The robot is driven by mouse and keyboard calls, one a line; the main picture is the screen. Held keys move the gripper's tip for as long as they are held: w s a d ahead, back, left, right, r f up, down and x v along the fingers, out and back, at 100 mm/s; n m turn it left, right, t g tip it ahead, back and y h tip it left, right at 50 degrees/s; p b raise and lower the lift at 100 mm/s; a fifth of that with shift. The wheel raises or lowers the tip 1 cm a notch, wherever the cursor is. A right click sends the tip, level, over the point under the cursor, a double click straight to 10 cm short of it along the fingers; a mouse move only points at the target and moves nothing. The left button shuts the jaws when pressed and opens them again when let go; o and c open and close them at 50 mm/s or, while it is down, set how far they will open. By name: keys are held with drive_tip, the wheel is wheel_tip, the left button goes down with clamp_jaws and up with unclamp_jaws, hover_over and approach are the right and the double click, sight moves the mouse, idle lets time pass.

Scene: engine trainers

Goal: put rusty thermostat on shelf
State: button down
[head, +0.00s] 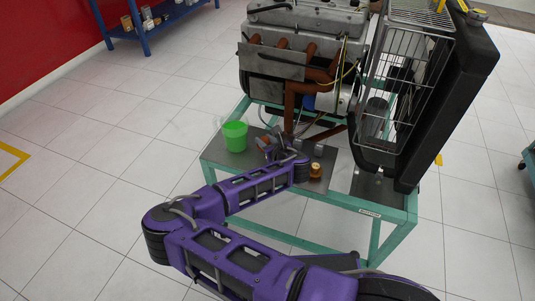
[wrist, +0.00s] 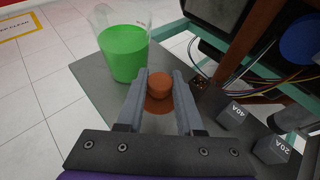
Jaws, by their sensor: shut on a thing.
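The rusty thermostat (wrist: 158,88) is an orange-brown round piece with a wider lower rim. It sits between the two fingers of my gripper (wrist: 160,95) in the wrist view, and the fingers are shut on it. In the head view my gripper (head: 278,148) is low over the grey top of the teal engine stand (head: 385,196). I cannot tell whether the thermostat still touches that top. A blue shelf (head: 146,34) with several small items stands against the red wall at the upper left of the head view, well away from my gripper.
A clear beaker with green contents (head: 234,136) stands left of my gripper. Grey blocks marked 40A (wrist: 232,115) and 20A (wrist: 271,150) are at the right. A brass-coloured part (head: 315,171) lies near the stand's front. The engine (head: 300,60) rises behind. Tiled floor lies clear at left.

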drive_tip(key=shift+f+b, duration=0.45)
drive_tip(key=shift+f, duration=2.4)
drive_tip(key=shift+f, duration=0.2)
drive_tip(key=c, duration=0.5)
unclamp_jaws()
drive_tip(key=shift+c, duration=0.2)
drive_tip(key=shift+r, duration=0.15)
drive_tip(key=shift+s+d+r, duration=0.1)
drive_tip(key=shift+r, duration=0.05)
drive_tip(key=p+v, duration=0.1)
drive_tip(key=v, duration=1)
drive_tip(key=shift+s+r+p, duration=0.2)
drive_tip(key=shift+s+p, duration=0.1)
drive_tip(key=shift+p, duration=0.1)
